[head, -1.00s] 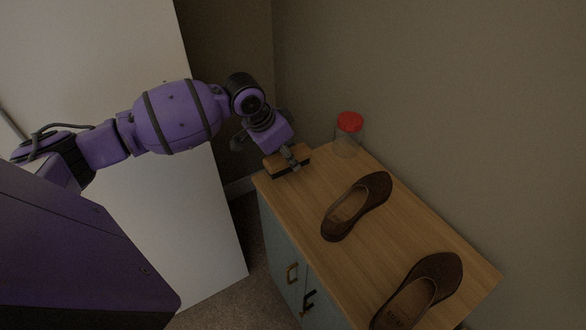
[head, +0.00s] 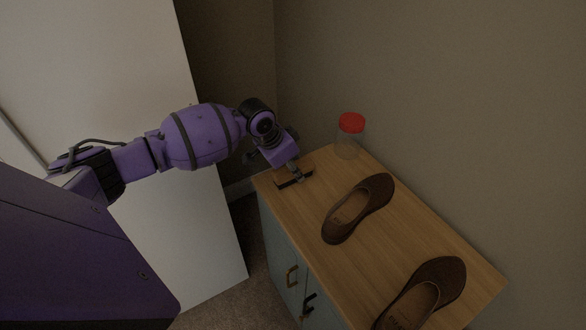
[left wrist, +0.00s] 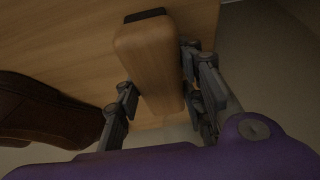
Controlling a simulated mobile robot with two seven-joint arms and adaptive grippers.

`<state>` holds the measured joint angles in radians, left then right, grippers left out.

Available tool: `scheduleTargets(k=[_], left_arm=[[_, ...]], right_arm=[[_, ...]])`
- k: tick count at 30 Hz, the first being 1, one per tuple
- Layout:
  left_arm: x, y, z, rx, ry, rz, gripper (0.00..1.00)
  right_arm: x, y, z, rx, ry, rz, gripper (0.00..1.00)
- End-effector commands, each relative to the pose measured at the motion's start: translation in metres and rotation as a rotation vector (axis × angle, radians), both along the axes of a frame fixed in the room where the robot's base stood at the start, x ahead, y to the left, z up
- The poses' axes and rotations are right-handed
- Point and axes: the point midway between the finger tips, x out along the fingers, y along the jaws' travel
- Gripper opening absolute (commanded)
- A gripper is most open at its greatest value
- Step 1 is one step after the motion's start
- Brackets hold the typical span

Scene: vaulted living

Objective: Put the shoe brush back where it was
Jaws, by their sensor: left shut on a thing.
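The shoe brush (head: 284,181) has a wooden back and a dark bristle edge. It is at the far left end of the wooden cabinet top, in or just above contact; I cannot tell which. My left gripper (head: 294,177) is shut on it from above. In the left wrist view the brush's wooden back (left wrist: 150,65) lies lengthwise between the two fingers (left wrist: 158,92), with a dark patch at its far end. The gripper hides part of the brush in the head view. My right gripper is not in view.
A jar with a red lid (head: 351,123) stands at the back, near the wall. Two brown shoes, one mid-top (head: 357,207) and one nearer the front (head: 424,291), lie on the cabinet top (head: 400,240). A white panel (head: 205,230) stands to the left.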

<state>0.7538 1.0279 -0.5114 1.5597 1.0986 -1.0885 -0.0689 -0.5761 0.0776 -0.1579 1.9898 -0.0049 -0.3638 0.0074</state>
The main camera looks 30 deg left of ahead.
Motion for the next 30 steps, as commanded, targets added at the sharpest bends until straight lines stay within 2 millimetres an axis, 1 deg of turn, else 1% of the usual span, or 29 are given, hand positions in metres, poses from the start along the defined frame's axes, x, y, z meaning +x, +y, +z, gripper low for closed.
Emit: scheduleTargets(k=[2,3,7,15,19,23,30], left_arm=[[0.0,0.0,-0.003,-0.001,0.001,0.001,0.12],[0.0,0.0,-0.004,-0.001,0.002,0.001,0.39],[0.0,0.0,-0.003,-0.001,0.002,0.001,0.55],[0.0,0.0,-0.003,-0.001,0.002,0.001,0.55],[-0.001,0.001,0.004,0.001,0.0,0.0,0.55],[-0.008,0.005,0.024,0.001,-0.002,0.001,0.55],[-0.026,0.017,0.073,0.002,-0.001,0.001,0.55]], right_arm=[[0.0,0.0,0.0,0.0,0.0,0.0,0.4],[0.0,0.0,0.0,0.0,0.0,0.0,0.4],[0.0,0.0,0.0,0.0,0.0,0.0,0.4],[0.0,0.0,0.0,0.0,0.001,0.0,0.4],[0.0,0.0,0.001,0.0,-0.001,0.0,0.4],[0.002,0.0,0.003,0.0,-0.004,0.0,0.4],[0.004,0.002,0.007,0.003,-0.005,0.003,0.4]])
